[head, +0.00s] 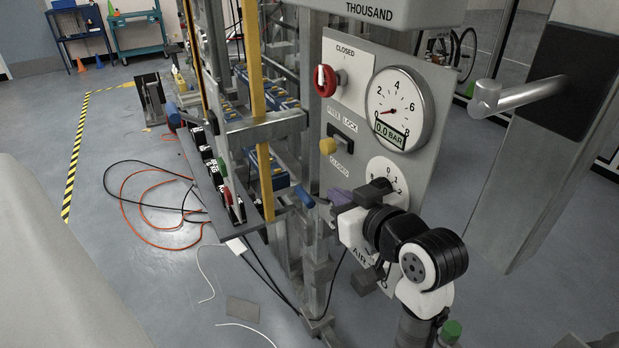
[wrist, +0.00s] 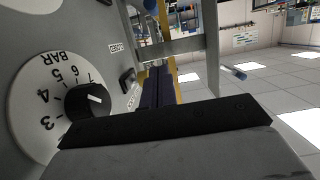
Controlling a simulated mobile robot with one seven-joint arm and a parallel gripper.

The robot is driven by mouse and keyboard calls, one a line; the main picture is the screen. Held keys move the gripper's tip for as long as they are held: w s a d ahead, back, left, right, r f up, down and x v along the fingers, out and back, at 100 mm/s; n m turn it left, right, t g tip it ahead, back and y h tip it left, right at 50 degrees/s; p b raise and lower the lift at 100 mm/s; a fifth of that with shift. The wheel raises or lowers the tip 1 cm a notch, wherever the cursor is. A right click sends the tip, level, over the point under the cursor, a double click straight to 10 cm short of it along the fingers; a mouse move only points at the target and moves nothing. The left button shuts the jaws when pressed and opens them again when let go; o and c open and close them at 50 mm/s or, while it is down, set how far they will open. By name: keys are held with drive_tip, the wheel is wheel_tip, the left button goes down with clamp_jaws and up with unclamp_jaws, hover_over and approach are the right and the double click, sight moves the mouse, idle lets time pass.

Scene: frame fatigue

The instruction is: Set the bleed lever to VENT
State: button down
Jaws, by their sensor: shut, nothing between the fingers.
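My gripper (head: 342,197) is shut and empty in front of the lower part of the grey panel (head: 352,95). Its dark purple fingers (wrist: 157,88) are together in the wrist view. A blue-tipped handle (head: 305,197) is just left of the fingertips in the head view. A yellow knob (head: 328,146) stands out from the panel above my gripper, near a small CLOSED label (head: 341,172). I cannot read a VENT label or tell for certain which handle is the bleed lever. My wrist hides part of the lower panel.
The panel carries a red knob (head: 326,81) by a CLOSED label, a gauge (head: 400,108) reading 0.0 BAR, and a FREE/LOCK switch (head: 342,133). A regulator dial (wrist: 40,108) is beside my gripper. A metal arm (head: 520,96) projects at right. Hoses (head: 150,205) lie on the floor.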

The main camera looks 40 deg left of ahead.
hover_over(308, 200)
wheel_tip(308, 200, down, 3)
drive_tip(key=shift+w+d+r+p, duration=0.1)
drive_tip(key=shift+r+p, duration=0.05)
drive_tip(key=shift+p, duration=0.3)
wheel_tip(308, 200, down, 3)
drive_tip(key=shift+f, duration=0.6)
drive_tip(key=shift+f, duration=0.15)
drive_tip(key=shift+f+b, duration=0.1)
drive_tip(key=shift+b, duration=0.2)
drive_tip(key=shift+s, duration=0.2)
drive_tip(key=shift+n, duration=0.3)
